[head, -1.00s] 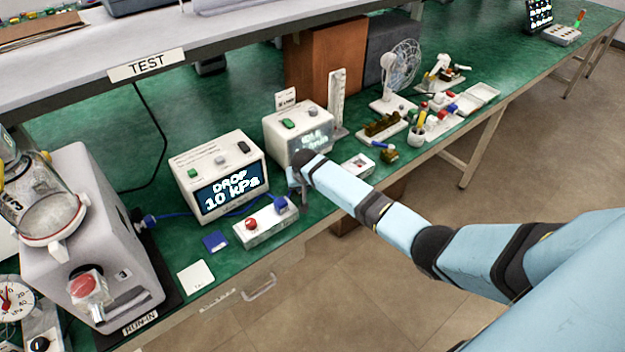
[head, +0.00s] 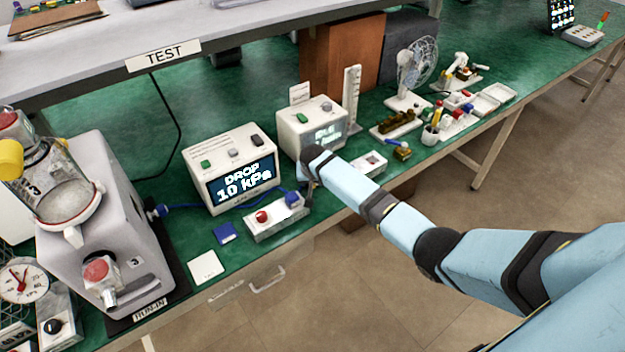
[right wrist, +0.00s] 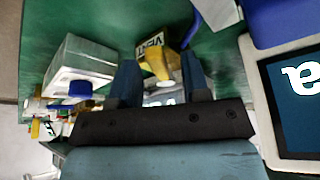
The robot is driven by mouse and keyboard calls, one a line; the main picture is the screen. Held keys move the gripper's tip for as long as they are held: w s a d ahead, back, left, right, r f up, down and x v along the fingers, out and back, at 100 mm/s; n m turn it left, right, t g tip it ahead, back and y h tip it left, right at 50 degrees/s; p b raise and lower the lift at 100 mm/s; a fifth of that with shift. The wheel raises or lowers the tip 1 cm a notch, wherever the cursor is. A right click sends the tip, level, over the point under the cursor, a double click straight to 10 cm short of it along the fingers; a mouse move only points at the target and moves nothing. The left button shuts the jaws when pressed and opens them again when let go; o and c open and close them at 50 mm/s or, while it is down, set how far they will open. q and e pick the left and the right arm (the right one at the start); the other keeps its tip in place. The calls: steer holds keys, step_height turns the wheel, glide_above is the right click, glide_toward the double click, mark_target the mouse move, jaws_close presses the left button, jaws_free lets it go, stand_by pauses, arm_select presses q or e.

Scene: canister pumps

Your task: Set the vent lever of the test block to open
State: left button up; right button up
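In the right wrist view, a yellow lever (right wrist: 155,60) beside a VENT label (right wrist: 150,46) lies between the two dark fingers (right wrist: 160,82). Gaps show beside the lever, so the gripper looks open around it. Which setting the lever is in cannot be read. My left gripper is out of view.
A display box (head: 232,170) reading "DROP 10 kPa" stands behind the block, with a second white box (head: 310,125) to its right. A grey machine (head: 95,215) with a jar stands at left.

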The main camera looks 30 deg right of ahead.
steer(key=v, duration=1.3)
steer(key=shift+s+r, duration=0.25)
steer(key=shift+r, duration=0.1)
steer(key=s+a+f+n+t+y+p, duration=0.1)
steer(key=s+a+f+n+t+y, duration=0.1)
steer(key=s+a+f, duration=0.5)
steer(key=s+a+f+n+t+y, duration=0.1)
steer(key=s+f+n, duration=0.3)
steer(key=s, duration=0.6)
steer(key=s+a+t+y, duration=0.1)
steer(key=s+t, duration=0.1)
steer(key=s, duration=0.6)
steer(key=s+a+n+t+y, duration=0.1)
steer(key=s+a+t, duration=0.1)
steer(key=s, duration=0.7)
steer(key=shift+s+a+r+n+p, duration=0.25)
steer(key=shift+s+r+n+p, duration=0.05)
steer(key=shift+s+r+p, duration=0.1)
